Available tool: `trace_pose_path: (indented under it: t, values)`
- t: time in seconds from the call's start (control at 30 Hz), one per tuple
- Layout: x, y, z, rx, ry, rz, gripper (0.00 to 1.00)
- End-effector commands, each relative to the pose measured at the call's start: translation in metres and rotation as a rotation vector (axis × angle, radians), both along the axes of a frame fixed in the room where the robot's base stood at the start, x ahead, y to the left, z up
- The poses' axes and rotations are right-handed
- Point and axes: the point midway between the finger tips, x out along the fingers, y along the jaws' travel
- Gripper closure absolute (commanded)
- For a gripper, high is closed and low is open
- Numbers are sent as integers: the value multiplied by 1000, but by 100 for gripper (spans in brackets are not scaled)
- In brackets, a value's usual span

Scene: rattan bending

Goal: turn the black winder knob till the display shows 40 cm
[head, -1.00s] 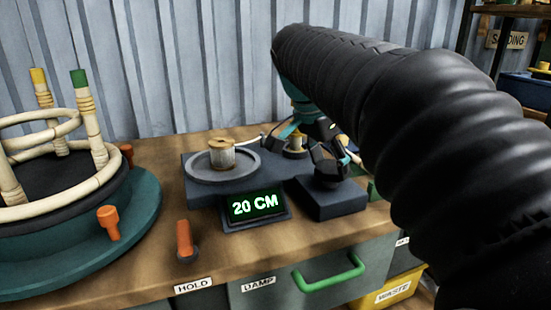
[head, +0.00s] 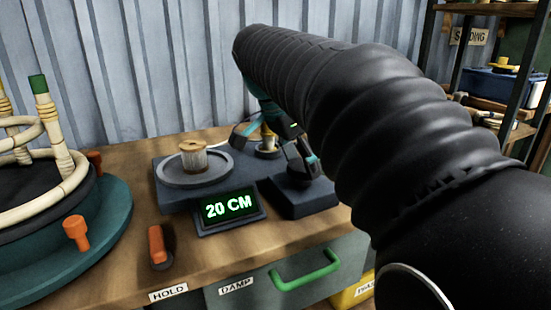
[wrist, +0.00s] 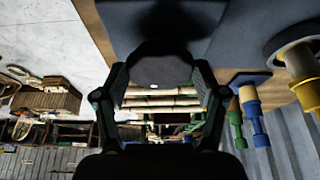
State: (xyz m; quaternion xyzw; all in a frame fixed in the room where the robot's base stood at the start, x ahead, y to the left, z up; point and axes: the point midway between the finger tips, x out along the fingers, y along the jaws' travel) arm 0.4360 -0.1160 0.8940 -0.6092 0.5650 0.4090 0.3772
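The black winder knob (wrist: 158,72) sits between my fingers in the wrist view, and the pads appear to meet its sides. In the head view the knob (head: 297,177) stands on a dark block to the right of the display, partly covered by my gripper (head: 300,160). In the wrist view my gripper (wrist: 160,80) looks closed on the knob from both sides. The display (head: 229,206) is lit and reads 20 CM in green. A spool (head: 193,156) with pale rattan stands on the round plate behind the display.
An orange lever (head: 157,245) stands near the front edge above the HOLD label. A teal round base (head: 110,232) with a rattan frame fills the left. A green drawer handle (head: 305,270) juts below the bench. A shelf (head: 500,120) stands at right.

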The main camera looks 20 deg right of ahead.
Motion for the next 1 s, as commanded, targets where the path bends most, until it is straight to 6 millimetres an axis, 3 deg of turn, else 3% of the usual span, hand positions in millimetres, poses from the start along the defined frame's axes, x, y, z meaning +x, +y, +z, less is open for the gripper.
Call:
trace_pose_path:
  t: [0.47,1.0]
  values:
    - [0,2,5,-2,-3,1,10]
    - [-1,37,90,-2,-3,2,10]
